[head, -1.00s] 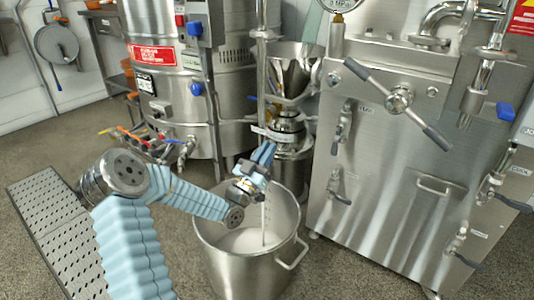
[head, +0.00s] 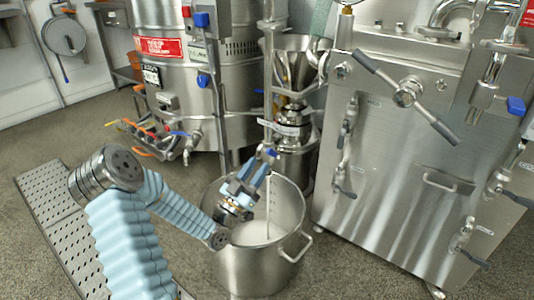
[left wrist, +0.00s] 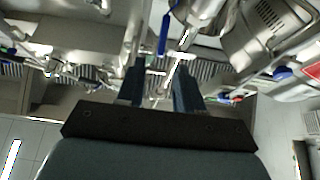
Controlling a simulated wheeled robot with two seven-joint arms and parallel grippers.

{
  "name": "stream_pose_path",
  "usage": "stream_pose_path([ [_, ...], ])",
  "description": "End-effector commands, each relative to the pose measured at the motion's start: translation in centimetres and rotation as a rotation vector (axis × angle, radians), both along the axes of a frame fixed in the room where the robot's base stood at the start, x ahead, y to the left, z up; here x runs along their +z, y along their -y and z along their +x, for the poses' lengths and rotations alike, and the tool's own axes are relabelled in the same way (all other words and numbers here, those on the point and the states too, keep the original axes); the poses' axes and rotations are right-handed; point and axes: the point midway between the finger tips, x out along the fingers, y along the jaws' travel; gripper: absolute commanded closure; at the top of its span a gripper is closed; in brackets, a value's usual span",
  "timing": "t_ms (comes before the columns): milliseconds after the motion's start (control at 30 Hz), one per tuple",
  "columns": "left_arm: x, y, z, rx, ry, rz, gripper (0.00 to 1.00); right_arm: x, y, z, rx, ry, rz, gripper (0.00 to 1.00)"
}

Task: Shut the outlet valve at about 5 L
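The outlet valve's small blue handle (head: 270,153) shows on the thin pipe above the steel pot (head: 262,268), just beyond my left fingertips. A blue lever (left wrist: 165,35) also shows ahead of the fingers in the left wrist view. The pot holds white liquid (head: 250,234). A thin pale vertical line (head: 268,215) runs down into it; I cannot tell whether it is a stream or a marked rod. The volume cannot be read. My left gripper (head: 258,168) is open over the pot; its two fingers stand apart in the left wrist view (left wrist: 160,85). My right gripper is not in view.
A steel funnel and mill (head: 293,110) stand behind the pot. A large steel cabinet (head: 400,190) with levers is at right. A steel tank (head: 180,80) with coloured valve handles stands at left. Floor (head: 45,140) is free at far left.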

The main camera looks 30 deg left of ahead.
Motion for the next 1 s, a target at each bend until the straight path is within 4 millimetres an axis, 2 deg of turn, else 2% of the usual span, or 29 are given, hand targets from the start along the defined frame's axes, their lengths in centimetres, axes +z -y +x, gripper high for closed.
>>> stream_pose_path([
  [100,-1.3,-0.2,-2.1,0.0,-0.002,-0.002,0.64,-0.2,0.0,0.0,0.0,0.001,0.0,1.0],
  [300,-2.4,-0.3,-4.0,0.0,-0.001,-0.001,0.64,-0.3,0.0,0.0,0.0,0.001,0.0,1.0],
  [1000,-2.4,-0.3,-4.2,0.0,0.0,0.0,0.64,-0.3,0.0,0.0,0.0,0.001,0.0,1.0],
])
